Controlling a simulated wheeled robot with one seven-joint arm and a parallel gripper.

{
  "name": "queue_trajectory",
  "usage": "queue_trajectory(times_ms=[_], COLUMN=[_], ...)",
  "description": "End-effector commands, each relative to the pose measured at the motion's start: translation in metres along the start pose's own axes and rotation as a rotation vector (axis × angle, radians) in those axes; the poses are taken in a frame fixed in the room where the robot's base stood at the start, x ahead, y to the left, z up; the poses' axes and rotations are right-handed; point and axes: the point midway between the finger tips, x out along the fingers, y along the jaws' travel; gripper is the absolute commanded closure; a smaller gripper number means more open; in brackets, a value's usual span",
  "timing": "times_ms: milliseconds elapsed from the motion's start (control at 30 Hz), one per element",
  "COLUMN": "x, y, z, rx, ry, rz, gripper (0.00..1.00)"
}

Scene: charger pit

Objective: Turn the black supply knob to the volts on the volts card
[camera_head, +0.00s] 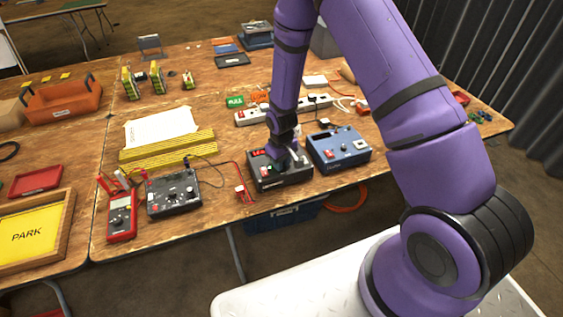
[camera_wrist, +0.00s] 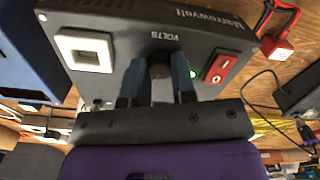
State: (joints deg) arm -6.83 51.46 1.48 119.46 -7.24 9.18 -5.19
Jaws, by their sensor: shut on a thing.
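The dark grey supply (camera_head: 268,183) stands near the front edge of the bench, left of a blue box. In the wrist view its panel (camera_wrist: 125,24) appears upside down, with the word VOLTS beside the black knob (camera_wrist: 158,66). My gripper (camera_wrist: 157,78) has one blue-grey finger on each side of the knob and is shut on it. The knob's pointer and scale are hidden by the fingers. In the head view my gripper (camera_head: 287,158) is over the supply and hides the knob. I cannot make out the volts card; a white sheet (camera_head: 158,128) has unreadable writing.
On the panel are a red rocker switch (camera_wrist: 222,66), a lit green lamp (camera_wrist: 192,74) and a white-framed display (camera_wrist: 84,52). The blue box (camera_head: 338,149) stands close on the right. A black meter box (camera_head: 174,193) and red multimeter (camera_head: 122,215) are left, with red leads between.

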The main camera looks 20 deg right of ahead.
Motion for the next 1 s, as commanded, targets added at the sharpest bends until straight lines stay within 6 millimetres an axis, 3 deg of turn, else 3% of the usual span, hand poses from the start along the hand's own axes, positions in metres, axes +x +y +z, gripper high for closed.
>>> queue_trajectory(times_ms=[233,267,333,367,733,1000], x=[-0.001,-0.001,0.0,0.0,-0.005,-0.045], y=[0.0,0.0,0.0,0.0,0.0,0.001], z=[-0.001,-0.001,-0.001,-0.001,0.0,-0.001], rx=[0.001,0.001,0.001,0.001,0.001,0.002], ry=[0.002,0.002,0.002,0.002,0.001,0.005], rz=[0.0,0.0,0.0,0.0,0.0,0.001], gripper=[0.99,0.69,0.52,0.5,0.5,0.5])
